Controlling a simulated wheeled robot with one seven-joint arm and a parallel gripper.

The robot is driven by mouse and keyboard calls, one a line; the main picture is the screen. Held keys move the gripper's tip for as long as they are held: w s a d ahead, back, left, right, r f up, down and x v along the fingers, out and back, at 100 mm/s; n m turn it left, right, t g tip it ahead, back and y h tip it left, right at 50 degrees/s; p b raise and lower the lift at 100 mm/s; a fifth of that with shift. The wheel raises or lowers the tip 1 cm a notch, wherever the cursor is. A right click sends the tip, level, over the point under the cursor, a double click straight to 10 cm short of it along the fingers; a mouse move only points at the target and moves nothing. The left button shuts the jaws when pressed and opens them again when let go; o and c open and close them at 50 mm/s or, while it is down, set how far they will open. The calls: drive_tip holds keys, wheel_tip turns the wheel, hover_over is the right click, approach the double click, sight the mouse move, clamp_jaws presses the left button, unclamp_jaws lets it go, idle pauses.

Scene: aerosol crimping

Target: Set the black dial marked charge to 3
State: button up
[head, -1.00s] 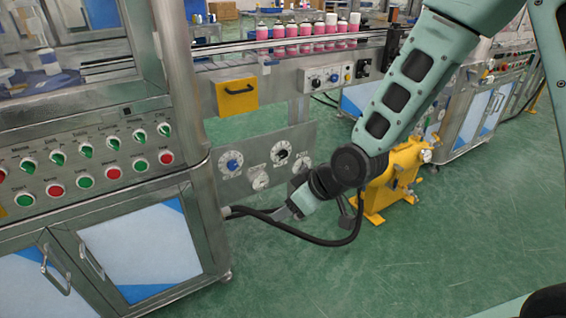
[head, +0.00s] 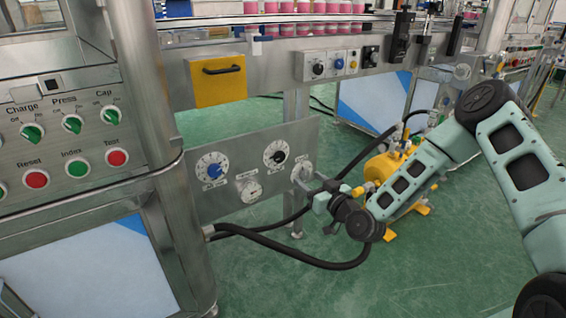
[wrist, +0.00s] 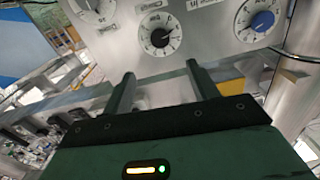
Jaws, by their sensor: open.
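The black dial (head: 276,153) sits on a white numbered scale on the lower grey panel. It also shows in the wrist view (wrist: 159,36), upside down, just beyond and between my fingertips. Its label and pointer setting are too small to read surely. My gripper (head: 308,186) is in front of the panel's right end, to the right of and below the black dial, and partly covers a pale dial (head: 300,170). In the wrist view my gripper (wrist: 160,72) is open, with nothing between its fingers and a gap before the dial.
A blue dial (head: 212,168) is left of the black one, and a pale gauge-like dial (head: 249,187) is below between them. A black hose (head: 290,258) loops under the panel. A yellow machine (head: 388,170) stands behind my arm. A metal post (head: 160,120) stands at left.

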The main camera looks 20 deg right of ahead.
sight(280, 158)
drive_tip(key=b+x, duration=0.2)
drive_tip(key=x, duration=1.2)
drive_tip(key=shift+w+a+f+b, duration=0.1)
drive_tip(key=shift+w+b, duration=0.1)
drive_tip(key=shift+b, duration=0.2)
drive_tip(key=c, duration=1)
